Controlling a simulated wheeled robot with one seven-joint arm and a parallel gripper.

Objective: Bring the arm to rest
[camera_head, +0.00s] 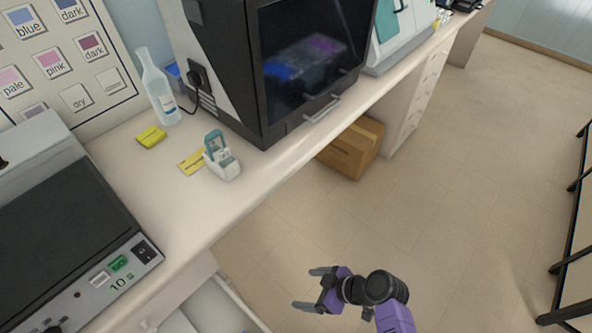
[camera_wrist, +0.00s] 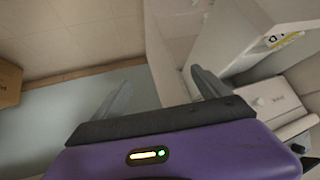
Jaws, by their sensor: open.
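My gripper (camera_head: 313,288) is purple and dark grey with two grey fingers. In the head view it hangs at the bottom centre, over the floor in front of the bench, with its fingers pointing left toward an open drawer. The fingers are apart and nothing is between them. In the wrist view my gripper (camera_wrist: 160,90) also shows open and empty, with the floor and the white cabinet front beyond it. The gripper appears to touch nothing.
The bench (camera_head: 170,215) holds a dark-fronted machine (camera_head: 310,70), a clear bottle (camera_head: 158,88), a small teal-and-white device (camera_head: 221,158) and a device with a green button (camera_head: 118,263). A drawer (camera_head: 215,305) stands open below. A cardboard box (camera_head: 352,150) is under the bench.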

